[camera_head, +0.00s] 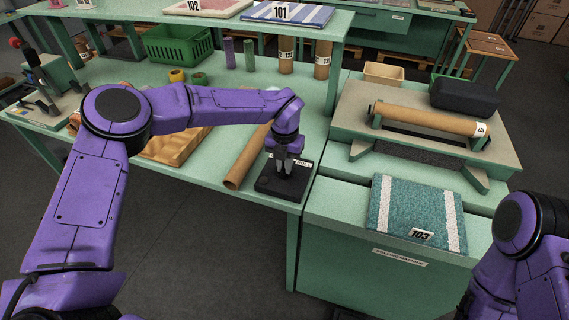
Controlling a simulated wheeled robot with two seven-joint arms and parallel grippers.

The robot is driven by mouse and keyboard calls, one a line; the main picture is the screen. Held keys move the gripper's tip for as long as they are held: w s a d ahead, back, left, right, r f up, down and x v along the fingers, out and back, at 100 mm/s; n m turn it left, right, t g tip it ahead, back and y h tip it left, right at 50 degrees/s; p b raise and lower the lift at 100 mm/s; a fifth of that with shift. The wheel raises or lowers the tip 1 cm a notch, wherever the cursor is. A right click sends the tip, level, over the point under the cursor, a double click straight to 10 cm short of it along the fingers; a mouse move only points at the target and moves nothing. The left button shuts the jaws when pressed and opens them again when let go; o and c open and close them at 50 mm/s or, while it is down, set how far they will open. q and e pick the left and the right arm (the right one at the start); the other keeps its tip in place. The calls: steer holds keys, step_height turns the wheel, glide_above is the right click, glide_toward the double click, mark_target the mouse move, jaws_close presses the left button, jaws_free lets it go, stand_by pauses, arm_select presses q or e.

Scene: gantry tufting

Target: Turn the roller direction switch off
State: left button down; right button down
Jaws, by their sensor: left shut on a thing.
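A black switch box (283,182) sits on the green table's right front corner, with a partly covered white label behind it that seems to read "ROLL". My left gripper (284,170) points down onto the top of the box and is shut on the switch's knob, which the fingers mostly hide. I cannot tell the switch's position. At the right edge, my right arm shows, but its gripper is out of view.
A cardboard tube (246,160) lies just left of the box. A rolling machine (430,135) with a tube and a teal rug (400,207) marked 103 stand right. A green basket (178,43) and upright rolls are farther back.

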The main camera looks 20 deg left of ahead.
arm_select(q)
steer(key=shift+r, duration=0.1)
steer(key=c, duration=1.1)
jaws_free()
steer(key=shift+c, duration=0.2)
step_height(320, 180, up, 10)
steer(key=b, duration=0.2)
steer(key=shift+r+b, duration=0.25)
steer(key=shift+b, duration=0.15)
steer(key=shift+a, duration=0.1)
